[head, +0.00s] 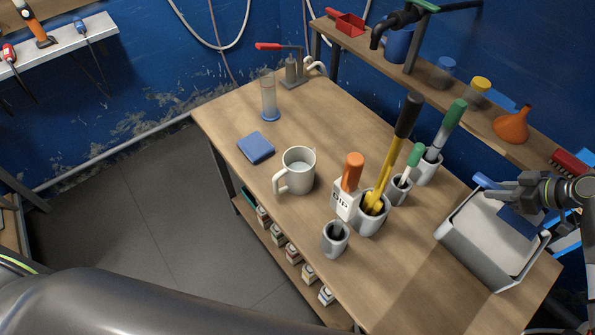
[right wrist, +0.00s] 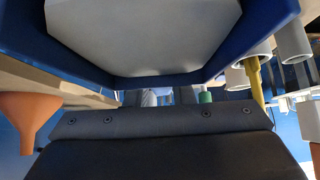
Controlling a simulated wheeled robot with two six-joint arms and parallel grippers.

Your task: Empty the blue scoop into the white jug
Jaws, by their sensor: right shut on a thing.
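The white jug (head: 299,172) stands upright on the wooden table, its handle towards the lower left and its mouth open. My right gripper (head: 512,187) is at the right, over the grey-white bin, far to the right of the jug. It is shut on the blue scoop, whose blue parts show beside the gripper (head: 487,182). In the right wrist view the scoop's blue rim (right wrist: 263,38) fills the top, around a pale grey-white surface; I cannot tell whether that is its load. The grasp itself is hidden. My left gripper is out of view; only my arm shows at the lower left.
Pots with tools, including a yellow-handled one (head: 373,202), stand between the bin (head: 465,245) and the jug. A small grey pot (head: 335,240), blue pad (head: 256,147) and glass cylinder (head: 268,98) are nearby. A shelf with an orange funnel (head: 511,126) runs behind.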

